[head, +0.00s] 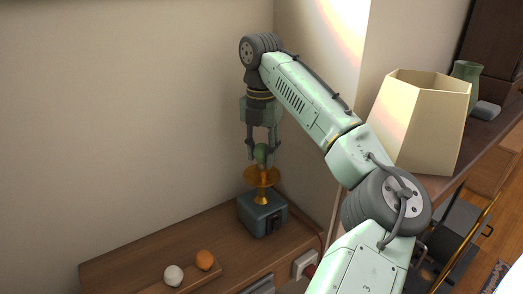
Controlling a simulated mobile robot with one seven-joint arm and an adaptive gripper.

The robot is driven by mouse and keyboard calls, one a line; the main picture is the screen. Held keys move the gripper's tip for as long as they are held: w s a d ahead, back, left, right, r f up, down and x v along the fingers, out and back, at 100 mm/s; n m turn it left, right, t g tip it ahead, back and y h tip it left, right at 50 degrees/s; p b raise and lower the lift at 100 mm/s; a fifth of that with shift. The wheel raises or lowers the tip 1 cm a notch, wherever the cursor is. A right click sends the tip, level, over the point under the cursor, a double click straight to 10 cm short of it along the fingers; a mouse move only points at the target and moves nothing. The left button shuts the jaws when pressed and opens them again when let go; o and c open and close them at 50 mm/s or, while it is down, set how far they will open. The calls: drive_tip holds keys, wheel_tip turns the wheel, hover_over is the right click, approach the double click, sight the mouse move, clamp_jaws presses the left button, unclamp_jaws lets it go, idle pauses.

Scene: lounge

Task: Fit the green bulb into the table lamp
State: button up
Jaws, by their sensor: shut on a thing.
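The green bulb (261,153) is between the fingers of my gripper (262,147), which points down and is shut on it. The table lamp (262,208) stands on the wooden table below, with a grey box-shaped base and a gold stem and dish. The bulb is upright, just above or at the top of the lamp's gold part. I cannot tell whether the bulb touches the socket, as its lower end is hard to make out.
A white ball-like bulb (174,275) and an orange one (205,260) lie on a board at the table's front left. A cream lampshade (421,121), a green vase (466,82) and a grey object (487,109) stand on the shelf at right.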

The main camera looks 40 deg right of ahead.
drive_tip(key=shift+f, duration=0.75)
drive_tip(key=o, duration=1.3)
drive_tip(key=shift+c, duration=0.2)
drive_tip(key=shift+r, duration=0.1)
drive_tip(key=shift+r, duration=2.9)
